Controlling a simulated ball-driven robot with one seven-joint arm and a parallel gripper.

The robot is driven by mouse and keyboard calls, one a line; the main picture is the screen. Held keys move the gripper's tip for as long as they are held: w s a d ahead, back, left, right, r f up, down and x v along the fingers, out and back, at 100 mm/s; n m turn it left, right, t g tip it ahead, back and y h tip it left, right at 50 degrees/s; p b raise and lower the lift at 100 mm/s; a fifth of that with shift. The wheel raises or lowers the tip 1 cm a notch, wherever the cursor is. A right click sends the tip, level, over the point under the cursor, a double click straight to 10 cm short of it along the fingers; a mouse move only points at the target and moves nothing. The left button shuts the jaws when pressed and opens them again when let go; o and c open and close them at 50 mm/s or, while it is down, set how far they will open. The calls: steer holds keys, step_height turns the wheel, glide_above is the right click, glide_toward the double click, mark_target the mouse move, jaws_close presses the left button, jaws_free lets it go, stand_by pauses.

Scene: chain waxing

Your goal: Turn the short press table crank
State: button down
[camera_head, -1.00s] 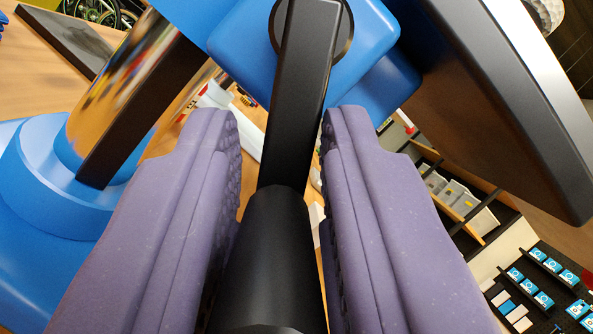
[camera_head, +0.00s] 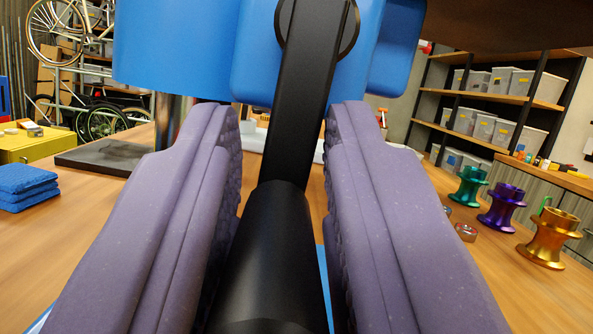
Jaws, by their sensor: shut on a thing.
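The black crank (camera_head: 303,95) runs from its round hub on the blue press body (camera_head: 185,50) at the top down to a thick black handle (camera_head: 270,255). My gripper (camera_head: 282,150) has its two purple padded fingers on either side of the handle, shut on it. The handle's near end is cut off by the bottom of the view. The contact faces are mostly hidden behind the finger pads. A dark table plate of the press shows at the upper right (camera_head: 510,28).
Green (camera_head: 469,187), purple (camera_head: 502,208) and gold (camera_head: 547,238) spools stand on the wooden table at right. Folded blue cloths (camera_head: 22,187) and a dark flat slab (camera_head: 100,157) lie at left. Shelves with bins (camera_head: 490,95) and bicycles (camera_head: 70,35) are behind.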

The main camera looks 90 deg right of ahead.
steer(key=shift+w+a+r, duration=0.1)
steer(key=shift+w+r, duration=0.1)
steer(key=shift+r, duration=0.1)
steer(key=c, duration=1.1)
jaws_free()
steer(key=shift+w, duration=0.1)
steer(key=shift+o, duration=0.2)
steer(key=shift+a+f, duration=0.1)
steer(key=shift+f, duration=0.05)
steer(key=shift+a+p, duration=0.4)
steer(key=shift+p, duration=0.15)
steer(key=s+a+p, duration=0.1)
steer(key=a+p, duration=0.2)
steer(key=a, duration=0.9)
steer(key=shift+s+f, duration=0.25)
steer(key=shift+s, duration=0.1)
